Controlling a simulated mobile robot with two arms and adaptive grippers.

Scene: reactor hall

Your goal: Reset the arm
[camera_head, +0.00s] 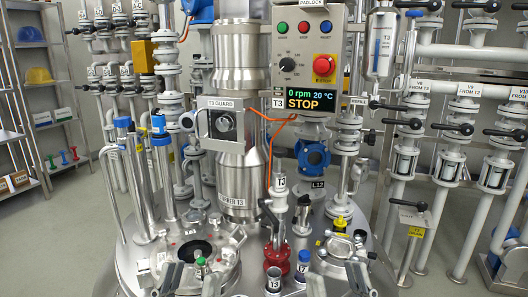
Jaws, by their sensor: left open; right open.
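My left gripper (192,281) shows at the bottom edge, left of centre, with its two grey fingertips apart and nothing seen between them. My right gripper (337,281) shows at the bottom edge, right of centre, also with its fingertips apart and no held object visible. Both are in front of the steel reactor lid (255,268). Only the finger ends show; the rest of both arms is out of view.
A control box (308,55) with a red button hangs above a display (308,88) reading 0 rpm, 20 °C, STOP. A guard box (222,122), a red flanged valve (277,257) and pipes crowd the lid. Shelves (40,95) stand left; valve piping (440,170) stands right.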

